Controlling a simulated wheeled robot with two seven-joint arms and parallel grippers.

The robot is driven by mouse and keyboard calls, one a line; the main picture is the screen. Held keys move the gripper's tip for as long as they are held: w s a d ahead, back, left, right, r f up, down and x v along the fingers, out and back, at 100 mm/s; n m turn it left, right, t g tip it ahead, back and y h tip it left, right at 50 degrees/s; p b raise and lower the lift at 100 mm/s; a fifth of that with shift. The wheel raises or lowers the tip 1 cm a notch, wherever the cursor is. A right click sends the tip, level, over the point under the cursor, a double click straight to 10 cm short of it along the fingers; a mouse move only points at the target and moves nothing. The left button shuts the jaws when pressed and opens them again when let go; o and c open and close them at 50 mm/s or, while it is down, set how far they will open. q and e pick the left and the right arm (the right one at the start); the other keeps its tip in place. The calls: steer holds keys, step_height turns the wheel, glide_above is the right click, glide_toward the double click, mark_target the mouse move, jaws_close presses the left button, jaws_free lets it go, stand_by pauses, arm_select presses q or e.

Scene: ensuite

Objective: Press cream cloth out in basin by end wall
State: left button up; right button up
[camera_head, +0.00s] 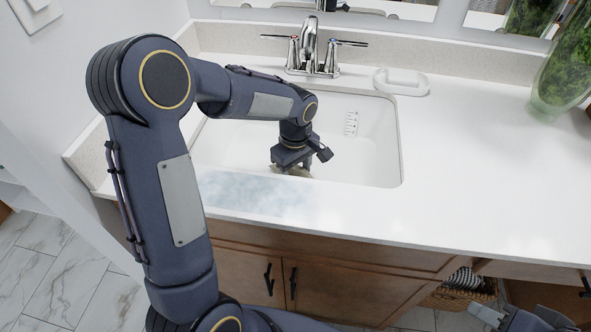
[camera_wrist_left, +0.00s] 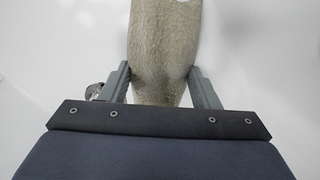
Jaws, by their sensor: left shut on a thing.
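The cream cloth (camera_wrist_left: 165,45) hangs between the fingers of my left gripper (camera_wrist_left: 160,74) in the left wrist view, with white basin surface around it. In the head view my left gripper (camera_head: 292,160) points down inside the white basin (camera_head: 372,150) by the end wall. A small bit of the cloth (camera_head: 299,171) shows under it; the rest is hidden by the gripper and the basin's front edge. My right gripper (camera_head: 520,318) is low at the bottom right, in front of the cabinet and partly cut off; its finger gap is unclear.
A chrome faucet (camera_head: 312,50) with two handles stands behind the basin. A white soap dish (camera_head: 402,82) is at its back right corner. A cloudy bluish wet-looking patch (camera_head: 255,195) covers the front counter edge. A glass vase (camera_head: 562,75) stands far right; the counter (camera_head: 480,150) between is clear.

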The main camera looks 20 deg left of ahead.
mark_target(296, 172)
arm_select(q)
steer(key=shift+f+b, duration=0.3)
steer(key=shift+f, duration=0.15)
steer(key=shift+s+f, duration=0.2)
steer(key=shift+f, duration=0.05)
stand_by(1.4)
step_height(296, 172, up, 20)
steer(key=p, duration=1.5)
steer(key=shift+w+r+p, duration=0.2)
steer(key=shift+p, duration=0.15)
